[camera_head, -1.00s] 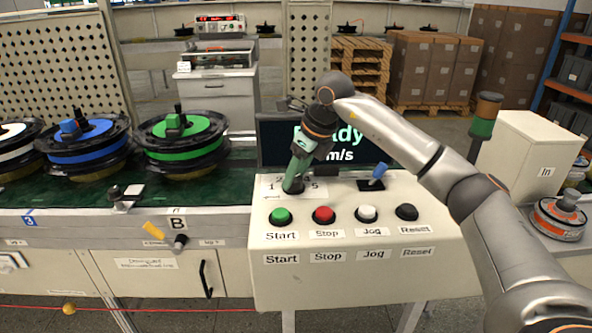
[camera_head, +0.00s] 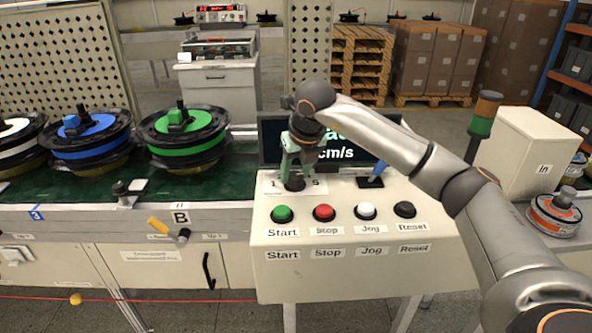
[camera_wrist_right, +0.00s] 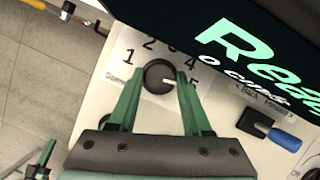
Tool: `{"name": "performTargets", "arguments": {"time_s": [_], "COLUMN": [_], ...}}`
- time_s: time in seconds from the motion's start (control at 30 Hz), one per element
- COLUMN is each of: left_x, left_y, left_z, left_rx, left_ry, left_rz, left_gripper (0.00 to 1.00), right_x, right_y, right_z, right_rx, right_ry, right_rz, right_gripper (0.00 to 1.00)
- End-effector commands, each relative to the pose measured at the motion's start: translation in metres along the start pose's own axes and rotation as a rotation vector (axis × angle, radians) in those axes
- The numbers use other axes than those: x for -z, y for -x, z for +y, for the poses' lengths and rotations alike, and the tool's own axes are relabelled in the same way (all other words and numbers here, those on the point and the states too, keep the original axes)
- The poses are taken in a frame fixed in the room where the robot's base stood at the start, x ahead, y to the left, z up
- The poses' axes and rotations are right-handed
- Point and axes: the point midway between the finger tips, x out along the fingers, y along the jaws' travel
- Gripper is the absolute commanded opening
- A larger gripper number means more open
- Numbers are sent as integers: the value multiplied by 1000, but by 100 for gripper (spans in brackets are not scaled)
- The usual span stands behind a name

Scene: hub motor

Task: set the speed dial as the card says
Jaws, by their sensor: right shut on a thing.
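The speed dial (camera_wrist_right: 159,77) is a round black knob with a white mark, on a white scale plate (camera_wrist_right: 127,72) numbered 1 to 5. In the right wrist view the mark points right, between the 4 and the 5, closer to the 5. My right gripper (camera_wrist_right: 158,95) has its green fingers on either side of the knob and is shut on it. In the head view the right gripper (camera_head: 297,180) comes down over the dial (camera_head: 294,183) and partly hides the scale. My left gripper does not show in the head view. I cannot make out a card with a setting.
Green (camera_head: 282,214), red (camera_head: 323,212), white (camera_head: 365,211) and black (camera_head: 405,209) buttons line the panel front. A blue-handled switch (camera_head: 372,177) stands right of the dial. The display (camera_head: 345,148) behind reads in cm/s, partly covered.

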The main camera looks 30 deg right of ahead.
Motion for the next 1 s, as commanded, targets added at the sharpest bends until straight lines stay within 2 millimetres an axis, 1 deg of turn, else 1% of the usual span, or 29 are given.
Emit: {"name": "performTargets", "arguments": {"time_s": [0.37, 0.4, 0.5, 0.73, 0.8, 0.87, 0.97, 1.0], "left_x": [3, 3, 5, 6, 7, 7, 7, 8], "left_y": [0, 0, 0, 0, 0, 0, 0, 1], "left_z": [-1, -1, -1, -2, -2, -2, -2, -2], "left_rx": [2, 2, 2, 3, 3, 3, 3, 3], "left_ry": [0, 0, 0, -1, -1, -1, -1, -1], "left_rz": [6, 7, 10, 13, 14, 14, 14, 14], "left_gripper": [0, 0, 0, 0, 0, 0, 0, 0], "right_x": [-1, -1, -1, -1, -1, -1, -2, -2], "right_y": [1, 1, 1, 1, 3, 9, 24, 32], "right_z": [0, 0, 0, 0, 0, 0, 0, 0], "right_rx": [2, 2, 2, 2, 1, 1, 1, 1], "right_ry": [-8, -8, -7, -6, -6, -6, -6, -6], "right_rz": [-5, -5, -4, -2, -3, -4, -6, -7], "right_gripper": [0, 51, 62, 62, 62, 62, 62, 62]}}
